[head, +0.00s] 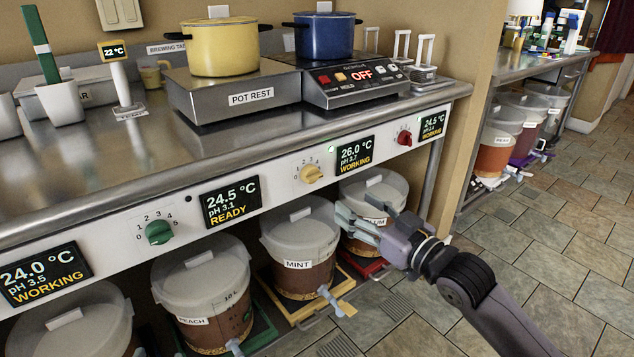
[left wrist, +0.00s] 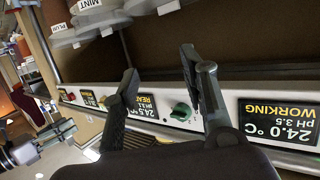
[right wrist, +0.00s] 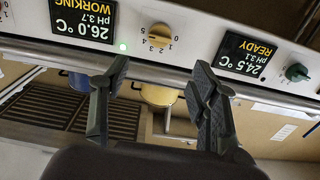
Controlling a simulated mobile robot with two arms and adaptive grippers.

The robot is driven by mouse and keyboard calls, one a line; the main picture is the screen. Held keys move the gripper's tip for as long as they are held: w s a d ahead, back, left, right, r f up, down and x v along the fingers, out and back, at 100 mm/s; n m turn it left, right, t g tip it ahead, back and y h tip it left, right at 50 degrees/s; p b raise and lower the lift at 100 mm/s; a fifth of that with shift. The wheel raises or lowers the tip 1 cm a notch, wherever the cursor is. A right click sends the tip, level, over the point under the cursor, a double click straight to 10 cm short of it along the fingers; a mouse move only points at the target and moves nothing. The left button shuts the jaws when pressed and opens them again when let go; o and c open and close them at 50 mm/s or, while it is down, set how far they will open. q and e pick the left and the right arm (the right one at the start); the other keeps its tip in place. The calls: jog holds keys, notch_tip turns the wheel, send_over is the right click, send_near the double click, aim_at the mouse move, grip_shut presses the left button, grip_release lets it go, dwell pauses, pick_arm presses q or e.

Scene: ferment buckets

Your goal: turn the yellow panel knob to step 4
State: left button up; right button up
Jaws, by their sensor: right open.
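The yellow knob (head: 312,174) sits on the white front panel below the steel counter, with a ring of numbers around it. In the right wrist view the yellow knob (right wrist: 160,31) appears upside down, beyond the fingertips and between their lines. I cannot tell which step it points to. My right gripper (head: 352,222) is open and empty, below and to the right of the knob, in front of the buckets; its fingers (right wrist: 158,72) stand apart, clear of the knob. My left gripper (left wrist: 165,72) is open and empty; it is outside the head view.
A green knob (head: 158,232) and a red knob (head: 404,138) share the panel with several dark displays. Lidded buckets, one labelled MINT (head: 300,248), stand underneath. A yellow pot (head: 222,48) and a blue pot (head: 323,36) are above. Tiled floor is clear at right.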

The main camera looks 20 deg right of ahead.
aim_at(316, 179)
jog(key=b+x, duration=0.2)
jog(key=x, duration=1)
jog(key=shift+w+a+f, duration=0.1)
jog(key=shift+w, duration=0.3)
pick_arm(q)
notch_tip(316, 179, up, 11)
jog(key=d+t+h, duration=0.1)
jog(key=t+h, duration=0.1)
jog(key=t, duration=0.4)
jog(key=shift+d+t+h, duration=0.3)
jog(key=shift+t, duration=0.1)
pick_arm(e)
jog(key=shift+w+a, duration=0.2)
jog(key=shift+w, duration=0.3)
pick_arm(q)
jog(key=shift+r, duration=0.1)
pick_arm(e)
jog(key=shift+c, duration=0.2)
pick_arm(q)
jog(key=shift+w, duration=0.1)
pick_arm(e)
jog(key=c, duration=1.1)
